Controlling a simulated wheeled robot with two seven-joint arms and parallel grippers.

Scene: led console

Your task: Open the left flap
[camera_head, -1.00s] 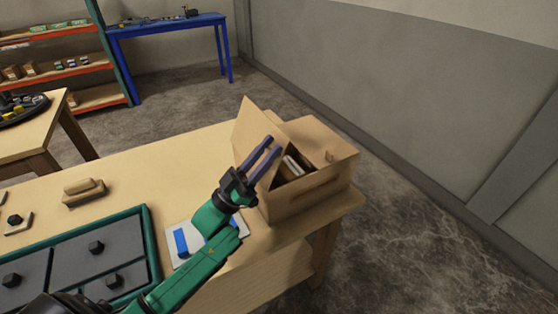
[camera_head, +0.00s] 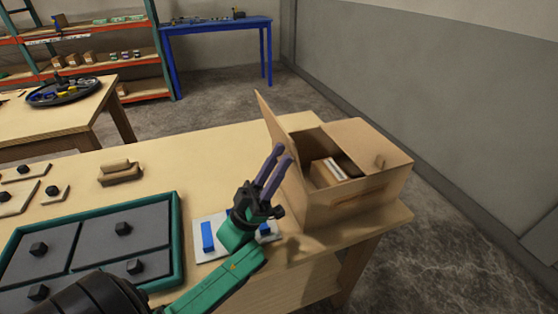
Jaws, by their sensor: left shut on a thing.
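A cardboard box (camera_head: 345,204) stands at the right end of the wooden table. Its left flap (camera_head: 275,124) is raised, standing steeply along the left side of the opening. The right flap (camera_head: 369,146) lies flat over the right part of the box. My left gripper (camera_head: 281,155) is at the left flap, its dark purple fingers shut on it near the box's front left corner. The exact contact is hard to make out. Small items, one white (camera_head: 335,169), show inside the box. My right gripper is not in view.
A white plate with blue parts (camera_head: 208,238) lies under my left wrist. A green-framed panel with dark knobs (camera_head: 122,229) and wooden blocks (camera_head: 120,172) lie to the left. The table (camera_head: 222,150) is clear behind my gripper. A grey wall stands at right.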

